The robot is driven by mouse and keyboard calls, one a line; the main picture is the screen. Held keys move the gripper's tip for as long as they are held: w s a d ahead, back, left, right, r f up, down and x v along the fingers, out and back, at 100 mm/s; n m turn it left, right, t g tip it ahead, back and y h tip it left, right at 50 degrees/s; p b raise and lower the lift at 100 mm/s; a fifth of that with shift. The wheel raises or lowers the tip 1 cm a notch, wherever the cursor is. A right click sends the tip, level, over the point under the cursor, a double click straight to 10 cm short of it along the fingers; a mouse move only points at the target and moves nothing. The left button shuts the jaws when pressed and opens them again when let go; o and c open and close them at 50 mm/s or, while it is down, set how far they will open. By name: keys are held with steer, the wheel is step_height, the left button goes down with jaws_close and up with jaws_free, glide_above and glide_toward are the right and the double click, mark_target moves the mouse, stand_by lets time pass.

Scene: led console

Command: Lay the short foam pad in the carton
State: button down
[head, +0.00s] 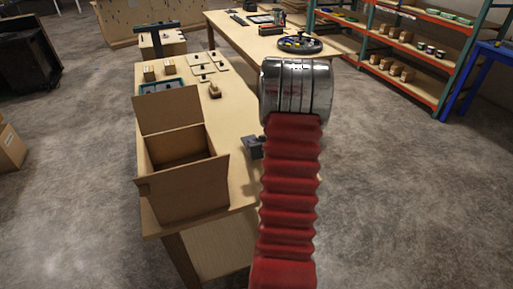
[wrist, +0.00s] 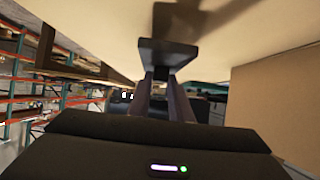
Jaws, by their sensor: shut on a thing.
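The carton (head: 188,196) stands open on the near end of the wooden table, its flaps folded out; the part of its inside that shows looks empty. In the wrist view a plain brown wall at the right (wrist: 275,105) looks like its side. My gripper (wrist: 163,80) is shut on a dark block, which I take to be the short foam pad (wrist: 168,53), held at the fingertips close to the pale tabletop. In the head view a dark grey shape (head: 253,147) shows at the table's right edge, right of the carton; my arm partly hides it, and I cannot tell gripper from pad.
Behind the carton on the table (head: 229,125) are a teal-edged tray (head: 161,87), small wooden blocks (head: 168,65), pale plates with knobs (head: 201,70) and a small wooden piece (head: 214,91). Another table (head: 255,40) and shelves (head: 420,55) stand farther back. Bare tabletop lies right of the carton.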

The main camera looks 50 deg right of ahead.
steer(key=shift+f, duration=1.35)
steer(key=shift+f, duration=0.1)
steer(key=c, duration=1.6)
jaws_free()
steer(key=shift+s+a+r, duration=0.1)
steer(key=shift+s+r, duration=0.15)
steer(key=v, duration=1.1)
steer(key=shift+s+a, duration=0.15)
steer(key=shift+a, duration=0.1)
